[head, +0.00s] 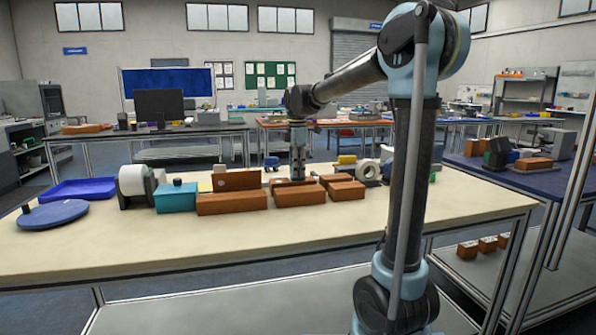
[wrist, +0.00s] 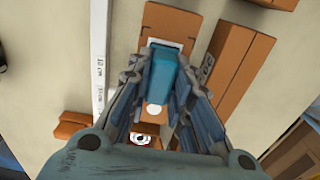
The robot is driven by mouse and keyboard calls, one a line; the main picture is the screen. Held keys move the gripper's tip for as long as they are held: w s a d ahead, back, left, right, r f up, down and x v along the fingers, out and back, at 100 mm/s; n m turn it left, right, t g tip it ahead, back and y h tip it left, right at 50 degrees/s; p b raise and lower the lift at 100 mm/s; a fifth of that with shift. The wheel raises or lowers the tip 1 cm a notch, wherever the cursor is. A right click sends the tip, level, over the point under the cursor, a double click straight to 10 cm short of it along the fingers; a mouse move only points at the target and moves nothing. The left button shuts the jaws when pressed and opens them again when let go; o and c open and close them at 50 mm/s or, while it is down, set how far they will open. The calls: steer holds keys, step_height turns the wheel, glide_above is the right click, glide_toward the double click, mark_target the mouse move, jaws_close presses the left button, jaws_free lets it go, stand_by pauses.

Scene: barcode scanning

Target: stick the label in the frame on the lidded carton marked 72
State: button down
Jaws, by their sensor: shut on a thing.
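My gripper (wrist: 161,72) is shut on a teal block-shaped tool (wrist: 163,72). In the wrist view the tool is over a brown carton (wrist: 165,22), and its far end overlaps a pale outlined patch on the carton top. I cannot tell whether it touches. A white mark with a dark figure (wrist: 145,139) shows nearer the palm, too small to read. In the head view my gripper (head: 297,172) points down among the brown cartons (head: 299,195). No number 72 is readable, and no loose label is clear.
Another brown carton (wrist: 235,72) lies close on the right, and a white strip (wrist: 98,70) on the left. On the table (head: 380,225) stand a teal box (head: 176,198), a white roll (head: 132,181), a blue tray (head: 82,189) and a blue disc (head: 53,214). The front table area is clear.

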steer(key=shift+r, duration=3.5)
